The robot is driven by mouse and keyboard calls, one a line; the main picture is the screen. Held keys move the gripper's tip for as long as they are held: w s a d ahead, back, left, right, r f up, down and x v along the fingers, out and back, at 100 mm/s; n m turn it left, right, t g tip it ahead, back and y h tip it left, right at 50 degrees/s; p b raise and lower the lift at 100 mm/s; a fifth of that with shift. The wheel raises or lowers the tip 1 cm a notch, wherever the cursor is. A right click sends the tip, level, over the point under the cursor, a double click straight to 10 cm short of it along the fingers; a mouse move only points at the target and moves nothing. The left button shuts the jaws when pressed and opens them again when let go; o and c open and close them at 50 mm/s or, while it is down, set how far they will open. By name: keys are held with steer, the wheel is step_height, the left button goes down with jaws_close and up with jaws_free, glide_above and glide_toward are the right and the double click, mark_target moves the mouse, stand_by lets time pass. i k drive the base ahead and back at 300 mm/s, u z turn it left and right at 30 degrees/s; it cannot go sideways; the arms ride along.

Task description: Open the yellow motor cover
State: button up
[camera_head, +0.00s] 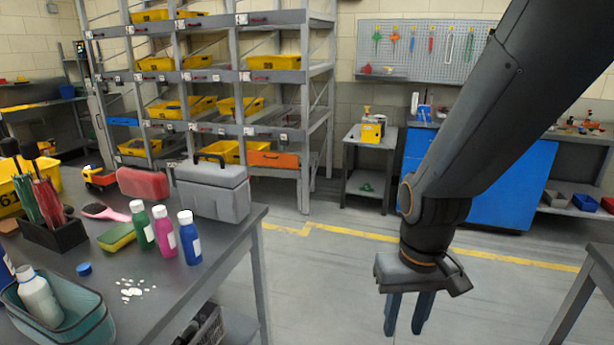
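My gripper (404,331) hangs at the right of the middle, pointing down over the bare floor. Its two blue-grey fingers are apart with nothing between them. I cannot make out a thing that is clearly a yellow motor cover. A yellow box-like object (371,130) stands on a small grey side table (369,145) at the back wall, well behind my gripper. It is too small to tell whether it is a motor cover or has a lid.
A grey workbench (178,282) at the left holds a grey toolbox (213,190), several bottles, brushes, a sponge (117,237) and a teal basket (84,322). A rack with yellow bins stands behind. A blue cabinet (507,190) is at right. The floor between is clear.

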mark_target(370, 133)
steer(key=u, duration=0.05)
steer(key=i, duration=1.9)
steer(key=z, duration=0.2)
steer(key=i, duration=1.35)
steer(key=z, duration=0.4)
steer(key=i, duration=0.9)
steer(key=z, duration=0.15)
